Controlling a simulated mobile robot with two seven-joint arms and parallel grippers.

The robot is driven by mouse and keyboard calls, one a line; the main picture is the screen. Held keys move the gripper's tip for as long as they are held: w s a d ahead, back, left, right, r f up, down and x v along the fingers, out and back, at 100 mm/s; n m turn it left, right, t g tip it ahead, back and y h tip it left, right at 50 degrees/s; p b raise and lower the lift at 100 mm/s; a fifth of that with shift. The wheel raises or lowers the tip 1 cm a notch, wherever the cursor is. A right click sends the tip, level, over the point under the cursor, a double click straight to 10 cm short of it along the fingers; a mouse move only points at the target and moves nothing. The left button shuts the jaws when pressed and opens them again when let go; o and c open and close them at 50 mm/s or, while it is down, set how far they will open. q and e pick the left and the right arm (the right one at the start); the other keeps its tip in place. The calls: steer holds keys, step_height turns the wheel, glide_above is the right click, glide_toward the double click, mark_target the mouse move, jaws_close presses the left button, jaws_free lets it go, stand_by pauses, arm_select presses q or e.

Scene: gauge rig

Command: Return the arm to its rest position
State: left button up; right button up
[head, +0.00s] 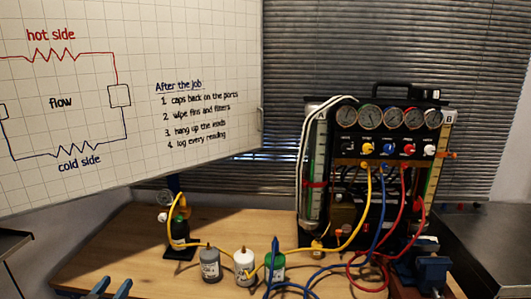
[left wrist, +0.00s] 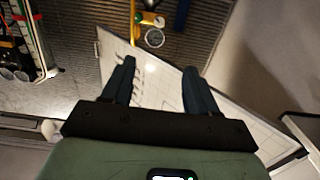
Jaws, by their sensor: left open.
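My left gripper (head: 110,288) shows at the bottom left of the head view, only its two blue fingertips in frame, at the table's front left. In the left wrist view, my left gripper (left wrist: 160,88) has its two dark fingers spread apart with nothing between them. The rest of my left arm is out of the head view. My right gripper is in neither view.
A wooden bench (head: 125,245) carries a gauge rig (head: 385,150) with yellow, blue and red hoses. A grey can (head: 210,266), a white can (head: 244,268) and a green can (head: 277,268) stand near the front. A whiteboard (head: 205,60) stands behind. The bench's left is clear.

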arm_select(q)
steer(key=s+d+f+n+g+p, duration=0.1)
steer(key=d+f+n+g, duration=0.15)
steer(key=f, duration=0.55)
steer(key=s+d+f+n+g, duration=0.15)
steer(key=d+f, duration=0.25)
steer(key=f, duration=0.5)
steer(key=s+d+f+g+h+p, duration=0.1)
steer(key=s+d+f+g, duration=0.25)
steer(key=d+f, duration=0.2)
steer(key=s+d+f+g+p, duration=0.1)
steer(key=s+d+f+g, duration=0.1)
steer(key=s+d+f, duration=0.4)
steer(key=s+d+f+g, duration=0.3)
steer(key=s, duration=0.6)
steer(key=s+d+f+g+h+p, duration=0.1)
steer(key=s+d+f+g, duration=0.2)
steer(key=s, duration=0.5)
steer(key=s+d+f+g+p, duration=0.1)
steer(key=s+d+f+g, duration=0.2)
steer(key=s, duration=0.6)
steer(key=shift+s+d+f+n+h, duration=0.2)
steer(key=shift+s+d+n+h, duration=0.15)
steer(key=shift+d, duration=0.2)
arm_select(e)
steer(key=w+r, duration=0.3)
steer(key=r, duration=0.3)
